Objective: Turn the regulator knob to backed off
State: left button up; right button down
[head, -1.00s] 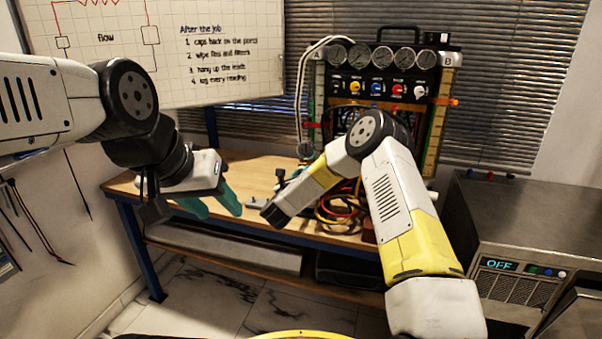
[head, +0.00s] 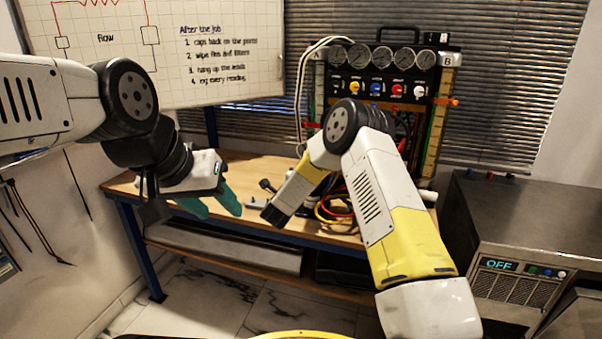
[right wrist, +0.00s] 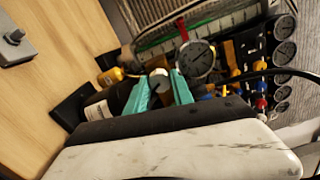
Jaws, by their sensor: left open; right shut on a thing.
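In the right wrist view, the regulator knob (right wrist: 158,76) is a pale round knob beside a round gauge (right wrist: 197,60) and brass fittings. My right gripper (right wrist: 160,86) has its teal fingers on either side of the knob and is shut on it. The knob's markings cannot be read. In the head view, my right forearm hides that gripper and the regulator. My left gripper (head: 215,206) is open and empty, in front of the bench's left part, away from the regulator.
The gauge panel (head: 383,72) with coloured knobs stands at the back of the wooden bench (head: 262,168). Hoses (head: 335,208) lie near my right arm. A small grey block (right wrist: 14,48) sits on the bench. A metal unit (head: 530,225) reading OFF stands right. The bench's left part is clear.

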jog(key=shift+a+n, duration=0.1)
jog(key=shift+n, duration=6)
jog(key=c, duration=1.1)
grip_release()
jog(key=v, duration=0.8)
